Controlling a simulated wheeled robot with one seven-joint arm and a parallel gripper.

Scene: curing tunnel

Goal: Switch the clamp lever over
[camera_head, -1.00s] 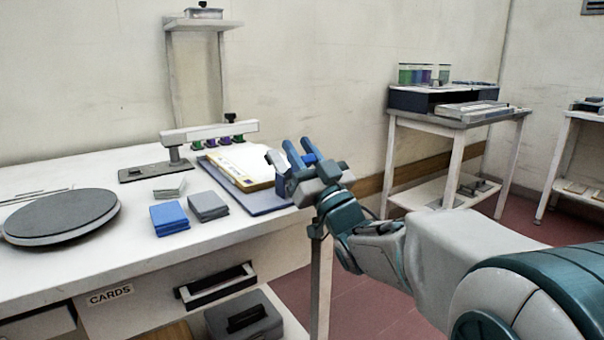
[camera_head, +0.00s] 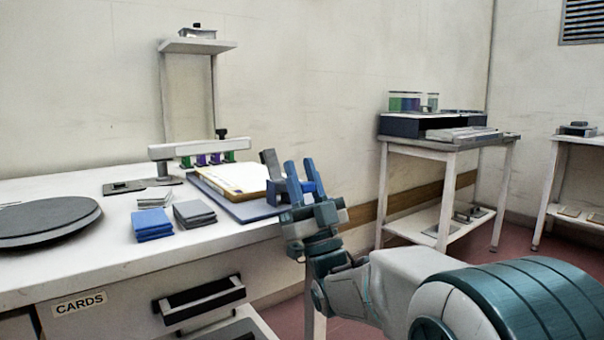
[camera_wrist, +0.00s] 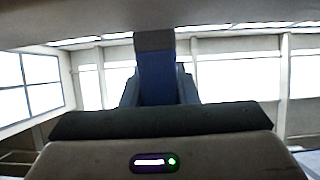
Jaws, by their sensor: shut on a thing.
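The clamp lever (camera_head: 272,166), a blue bar with a dark grey end, stands steeply upright at the right end of the white bench, by the blue-grey board (camera_head: 243,211). My gripper (camera_head: 300,166) points upward there, its blue fingers shut on the lever. In the wrist view the lever (camera_wrist: 155,78) rises between the two fingers, its dark end at the top.
A yellow-edged sheet (camera_head: 235,178) lies on the board. Blue cards (camera_head: 153,224), grey cards (camera_head: 194,213) and a round dark turntable (camera_head: 45,221) are to the left. A white bar (camera_head: 198,148) on a post stands behind. The floor gap before the far table (camera_head: 440,143) is open.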

